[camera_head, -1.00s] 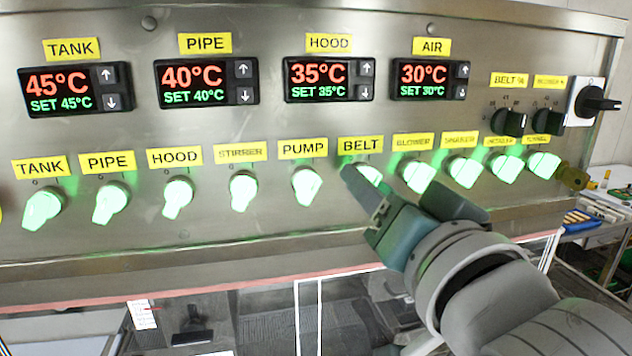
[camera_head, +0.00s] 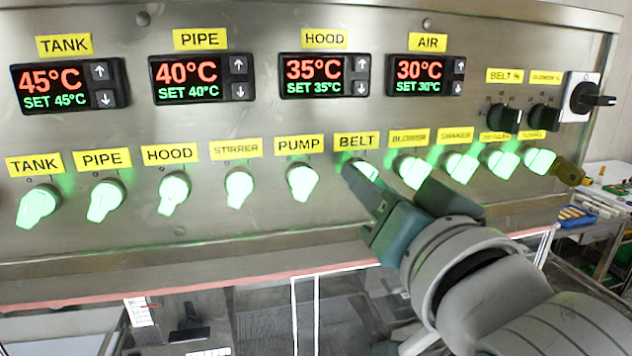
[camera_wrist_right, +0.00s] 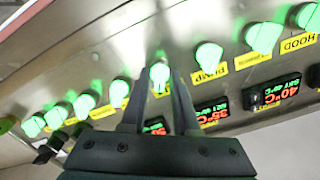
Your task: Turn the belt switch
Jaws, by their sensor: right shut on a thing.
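The belt switch (camera_head: 367,169) is a glowing green knob under the yellow BELT label (camera_head: 357,141) on the steel panel. My right gripper (camera_head: 386,178) reaches up to it from the lower right and is shut on it. Its fingers hide part of the knob in the head view. In the right wrist view the green belt switch (camera_wrist_right: 160,74) sits between the two dark fingertips of my right gripper (camera_wrist_right: 159,90). My left gripper is not in view.
The lit pump switch (camera_head: 303,181) is close on the left and the blower switch (camera_head: 411,171) close on the right. More green knobs line the row. Temperature displays (camera_head: 325,75) sit above. A red-edged ledge (camera_head: 200,287) runs below the panel.

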